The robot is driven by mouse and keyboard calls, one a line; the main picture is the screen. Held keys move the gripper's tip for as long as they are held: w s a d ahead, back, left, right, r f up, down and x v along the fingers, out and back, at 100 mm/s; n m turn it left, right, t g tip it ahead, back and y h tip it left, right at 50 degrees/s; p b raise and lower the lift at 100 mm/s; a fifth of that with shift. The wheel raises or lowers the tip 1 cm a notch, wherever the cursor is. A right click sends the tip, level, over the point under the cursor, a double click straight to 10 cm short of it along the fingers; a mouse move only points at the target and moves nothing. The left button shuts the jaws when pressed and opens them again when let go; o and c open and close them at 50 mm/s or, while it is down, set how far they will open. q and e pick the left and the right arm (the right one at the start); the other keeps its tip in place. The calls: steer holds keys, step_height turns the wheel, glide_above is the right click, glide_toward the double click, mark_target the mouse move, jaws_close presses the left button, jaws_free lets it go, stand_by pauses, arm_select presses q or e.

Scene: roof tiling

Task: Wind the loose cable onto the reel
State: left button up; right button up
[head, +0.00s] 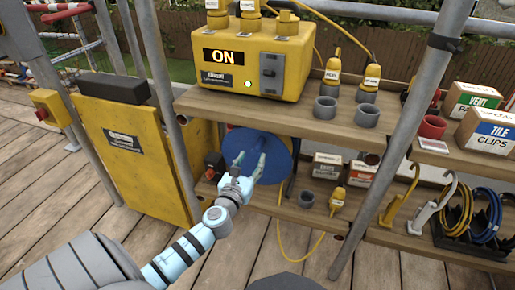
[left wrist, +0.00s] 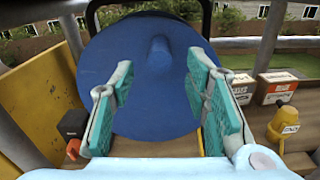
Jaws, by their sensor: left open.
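The reel shows as a blue disc (head: 262,150) on the lower shelf, under the yellow power box. In the left wrist view its round face (left wrist: 140,110) fills the middle, with a short blue knob (left wrist: 160,53) standing out near the top. My left gripper (head: 248,160) is open in front of the reel face; its teal-padded fingers (left wrist: 158,100) stand apart with nothing between them. Contact with the reel cannot be told. A loose yellow cable (head: 283,240) hangs below the lower shelf edge and curves up towards a yellow plug (head: 337,197). My right gripper is not seen.
The yellow power box (head: 240,62) reads ON. Grey cups (head: 325,108) stand on the upper shelf. A yellow cabinet (head: 125,150) is on the left, and a slanted grey pole (head: 400,130) crosses the shelves. White boxes (head: 327,165) sit right of the reel. Deck boards (head: 60,215) are clear.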

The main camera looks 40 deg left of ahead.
mark_target(258, 148)
arm_select(q)
steer(key=b+x, duration=0.1)
steer(key=x, duration=0.4)
steer(key=shift+w+a+f, duration=0.1)
steer(key=shift+w+a, duration=0.05)
steer(key=shift+w, duration=0.15)
steer(key=shift+w+a, duration=0.15)
steer(key=shift+w, duration=0.4)
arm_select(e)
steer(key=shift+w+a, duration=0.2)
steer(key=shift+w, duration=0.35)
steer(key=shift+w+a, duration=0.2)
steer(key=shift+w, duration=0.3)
arm_select(q)
steer(key=shift+c, duration=0.6)
jaws_close()
